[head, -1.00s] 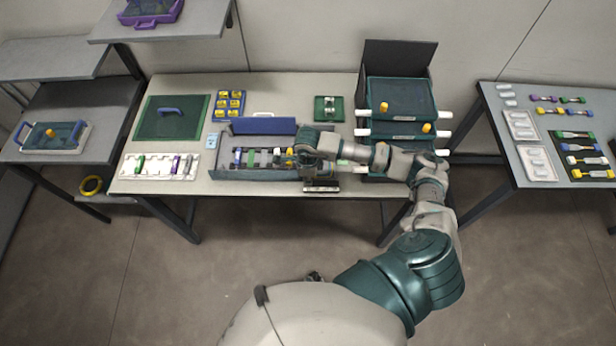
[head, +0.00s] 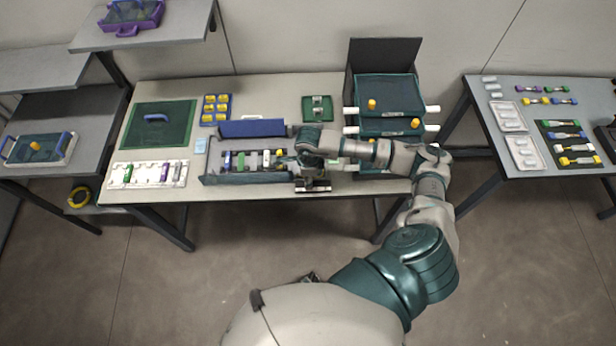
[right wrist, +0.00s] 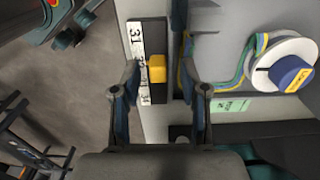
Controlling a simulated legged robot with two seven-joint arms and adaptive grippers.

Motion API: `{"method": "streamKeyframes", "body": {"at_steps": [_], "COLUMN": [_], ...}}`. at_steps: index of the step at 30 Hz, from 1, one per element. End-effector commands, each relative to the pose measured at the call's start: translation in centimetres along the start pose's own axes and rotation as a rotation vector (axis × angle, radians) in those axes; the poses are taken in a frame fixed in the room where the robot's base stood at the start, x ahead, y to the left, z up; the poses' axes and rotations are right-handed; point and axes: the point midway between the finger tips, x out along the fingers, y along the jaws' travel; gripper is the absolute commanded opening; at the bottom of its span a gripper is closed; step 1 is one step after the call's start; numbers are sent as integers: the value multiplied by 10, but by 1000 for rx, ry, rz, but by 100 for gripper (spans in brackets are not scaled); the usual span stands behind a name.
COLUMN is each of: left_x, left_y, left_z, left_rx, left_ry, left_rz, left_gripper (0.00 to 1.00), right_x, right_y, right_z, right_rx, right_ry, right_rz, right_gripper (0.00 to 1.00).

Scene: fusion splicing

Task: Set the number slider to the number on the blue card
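The number slider (right wrist: 153,60) is a dark block with a white number strip, turned sideways in the right wrist view; one label looks like 31. Its yellow knob (right wrist: 157,68) lies ahead of and between my right gripper's (right wrist: 163,85) two fingers, which are spread apart with gaps at both sides. In the head view the slider (head: 313,187) is at the table's front edge, right of the grey tray, with my right gripper (head: 308,176) over it. The pale blue card (head: 200,146) lies left of that tray; its number is too small to read. My left gripper is out of view.
The grey tray (head: 205,178) holds several coloured pieces. A white spool (right wrist: 309,50) with coloured fibres and a green card (right wrist: 231,105) lie near the slider. A dark rack (head: 392,48) stands at the right, behind my arm. Floor shows beyond the table edge.

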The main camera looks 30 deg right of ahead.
Motion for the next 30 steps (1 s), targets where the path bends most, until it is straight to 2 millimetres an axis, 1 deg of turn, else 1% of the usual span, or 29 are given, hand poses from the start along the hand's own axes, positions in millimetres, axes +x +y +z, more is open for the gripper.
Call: {"method": "streamKeyframes", "body": {"at_steps": [4,8,15,18,21,25,30], "left_x": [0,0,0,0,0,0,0], "left_y": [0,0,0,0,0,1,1], "left_z": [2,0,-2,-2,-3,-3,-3], "left_rx": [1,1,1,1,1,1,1], "left_ry": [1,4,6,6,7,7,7], "left_rz": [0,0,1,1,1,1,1], "left_gripper": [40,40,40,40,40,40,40], "right_x": [-2,-18,-72,-92,-106,-116,-119], "right_y": [0,-1,-2,-2,-2,-1,-1], "right_z": [0,0,0,0,0,0,0], "right_rx": [0,0,0,0,0,-1,0], "right_ry": [0,-2,-2,-2,-1,0,1], "right_rz": [1,-2,-3,-3,-1,1,1], "right_gripper": [44,44,44,44,44,44,44]}}
